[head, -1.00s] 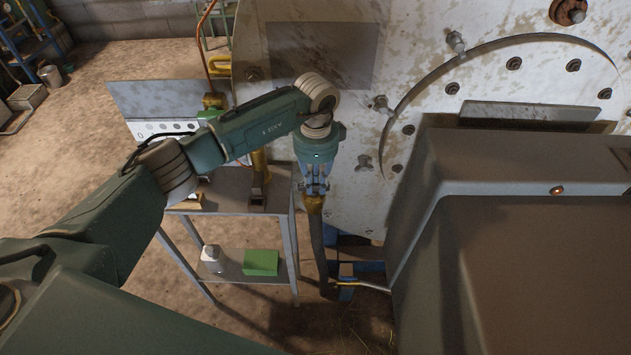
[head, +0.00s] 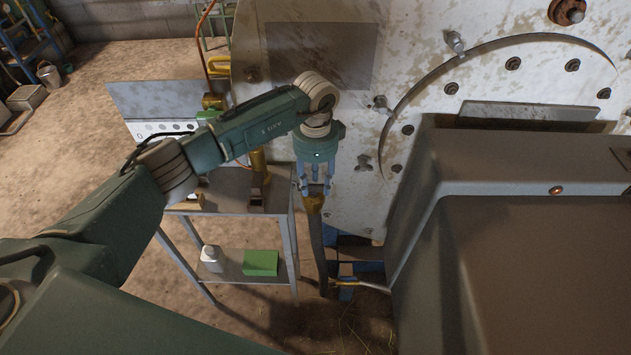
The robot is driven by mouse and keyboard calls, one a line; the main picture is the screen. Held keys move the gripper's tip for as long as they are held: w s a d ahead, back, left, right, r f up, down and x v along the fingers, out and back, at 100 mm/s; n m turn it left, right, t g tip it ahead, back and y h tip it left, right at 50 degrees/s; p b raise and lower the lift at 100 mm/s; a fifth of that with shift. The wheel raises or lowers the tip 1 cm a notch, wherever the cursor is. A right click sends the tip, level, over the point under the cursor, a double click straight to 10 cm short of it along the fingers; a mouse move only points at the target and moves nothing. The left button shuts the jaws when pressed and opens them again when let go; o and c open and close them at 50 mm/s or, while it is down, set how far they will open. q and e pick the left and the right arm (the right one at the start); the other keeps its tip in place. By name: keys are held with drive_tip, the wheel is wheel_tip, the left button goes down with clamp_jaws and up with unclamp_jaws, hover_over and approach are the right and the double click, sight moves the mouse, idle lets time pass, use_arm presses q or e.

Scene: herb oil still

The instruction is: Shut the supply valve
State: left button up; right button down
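My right gripper is not in view.
The pale vessel wall (head: 420,70) with bolts and wing nuts stands close behind the gripper. A metal side table (head: 230,190) stands to the left, with a green box (head: 261,262) and a white bottle (head: 211,258) on its lower shelf. Open floor lies further left.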

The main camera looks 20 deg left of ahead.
sight(316, 186)
use_arm(q)
wheel_tip(316, 186, up, 12)
idle(0.4)
drive_tip(key=shift+f, duration=0.1)
idle(0.4)
